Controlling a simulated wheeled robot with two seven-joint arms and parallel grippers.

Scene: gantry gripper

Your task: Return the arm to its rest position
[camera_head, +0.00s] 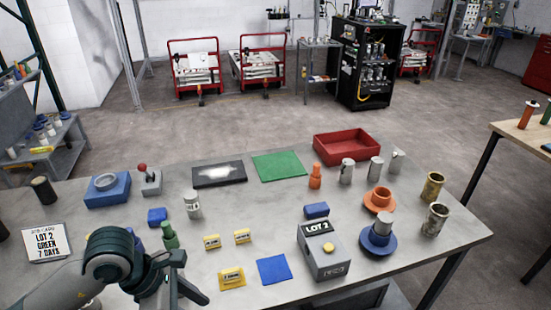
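My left arm (95,270) comes in from the lower left over the near edge of the grey table (440,250). My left gripper (182,290) hangs low at the front left of the table. Its fingers are dark and partly cut off by the bottom of the picture, so I cannot tell how far apart they are. I see nothing held in it. A green bottle-shaped piece (169,236) stands just behind it. My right arm and gripper are not in view.
Yellow blocks (231,278), a blue mat (273,270) and a grey "LOT 2" box (322,252) lie to the right. A green mat (279,166) and a red tray (347,146) are at the back.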

